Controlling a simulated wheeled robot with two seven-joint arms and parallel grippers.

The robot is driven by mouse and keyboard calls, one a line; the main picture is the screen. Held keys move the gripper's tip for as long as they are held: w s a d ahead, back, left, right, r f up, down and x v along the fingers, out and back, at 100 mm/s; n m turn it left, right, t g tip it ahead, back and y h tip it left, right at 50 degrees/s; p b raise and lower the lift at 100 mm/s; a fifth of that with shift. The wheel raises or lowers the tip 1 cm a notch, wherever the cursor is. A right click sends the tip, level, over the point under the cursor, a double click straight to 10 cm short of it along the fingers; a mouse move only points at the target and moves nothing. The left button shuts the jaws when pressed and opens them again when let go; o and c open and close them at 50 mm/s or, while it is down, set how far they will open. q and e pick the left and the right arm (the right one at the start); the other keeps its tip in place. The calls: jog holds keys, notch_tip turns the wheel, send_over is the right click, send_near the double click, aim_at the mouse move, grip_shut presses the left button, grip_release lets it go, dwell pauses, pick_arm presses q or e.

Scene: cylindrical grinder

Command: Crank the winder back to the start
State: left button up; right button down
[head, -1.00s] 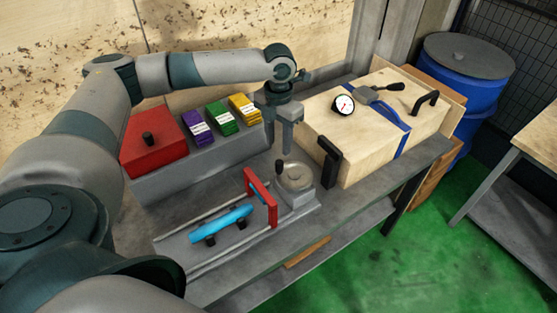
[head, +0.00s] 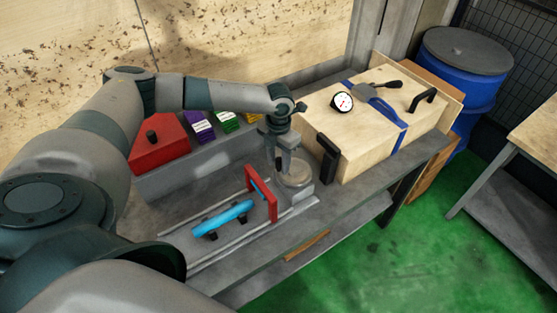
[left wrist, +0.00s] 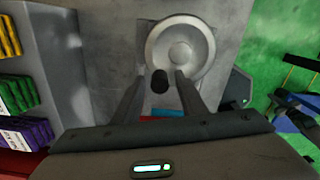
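The winder is a round grey metal disc (head: 295,172) on a small block at the right end of a slide with rails. It also shows in the left wrist view (left wrist: 184,46), with its black crank knob (left wrist: 160,81) at the disc's near edge. My left gripper (head: 284,167) points down over the disc and hides the knob in the head view. In the left wrist view, the two fingers of the gripper (left wrist: 160,76) stand apart, one on each side of the knob, with gaps showing. My right gripper is not in view.
A red plate (head: 262,196) stands left of the winder, beside a blue bar (head: 222,217). A wooden box (head: 372,130) with a dial and black handles is close on the right. A red box (head: 160,150) and coloured packs sit behind on a grey ledge.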

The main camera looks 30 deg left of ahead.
pick_arm(q)
grip_shut()
jog(key=shift+s+d+n, duration=0.1)
jog(key=shift+s+n, duration=0.05)
jog(key=shift+n, duration=0.15)
